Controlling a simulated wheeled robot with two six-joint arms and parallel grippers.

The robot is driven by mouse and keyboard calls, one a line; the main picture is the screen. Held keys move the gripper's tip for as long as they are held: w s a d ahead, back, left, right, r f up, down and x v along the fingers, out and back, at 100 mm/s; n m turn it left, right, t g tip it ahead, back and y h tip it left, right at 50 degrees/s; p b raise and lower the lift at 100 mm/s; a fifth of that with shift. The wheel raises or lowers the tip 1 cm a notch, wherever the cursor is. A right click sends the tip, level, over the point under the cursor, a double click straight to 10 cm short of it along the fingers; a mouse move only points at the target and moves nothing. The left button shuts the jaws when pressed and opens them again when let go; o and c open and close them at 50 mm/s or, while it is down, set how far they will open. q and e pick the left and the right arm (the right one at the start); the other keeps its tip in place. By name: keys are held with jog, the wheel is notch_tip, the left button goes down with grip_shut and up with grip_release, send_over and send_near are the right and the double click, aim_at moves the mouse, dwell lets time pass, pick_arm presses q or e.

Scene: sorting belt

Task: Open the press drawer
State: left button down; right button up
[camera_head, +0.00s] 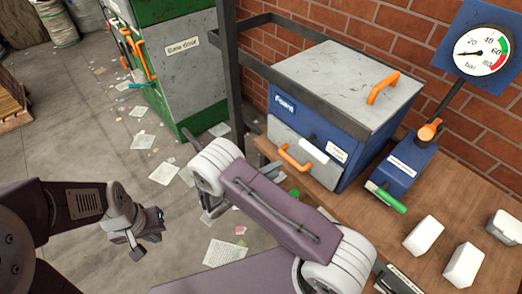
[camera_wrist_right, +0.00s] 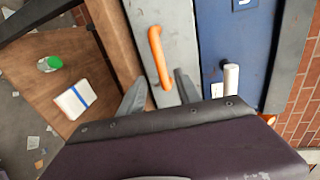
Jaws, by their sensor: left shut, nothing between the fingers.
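The press (camera_head: 335,110) is a blue box with a grey lid, standing on the wooden bench. Its drawer (camera_head: 300,150) has a grey front that sits flush with the body, with an orange handle (camera_head: 295,158). In the right wrist view the drawer handle (camera_wrist_right: 158,55) runs up and down the picture. My right gripper (camera_wrist_right: 160,92) is open, its two grey fingers on either side of the handle's lower end; contact cannot be told. My left gripper (camera_head: 146,232) is shut and empty, over the floor at the left.
A second orange handle (camera_head: 383,87) is on the press lid. A blue unit with a green-tipped lever (camera_head: 388,200) and white blocks (camera_head: 424,235) occupy the bench at right. A green-capped container (camera_wrist_right: 48,64) and white block with blue stripe (camera_wrist_right: 75,98) lie near the drawer.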

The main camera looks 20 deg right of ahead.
aim_at(290, 161)
jog(key=p+x, duration=0.1)
jog(key=x, duration=0.8)
jog(key=shift+d, duration=0.15)
grip_shut()
dwell(1.1)
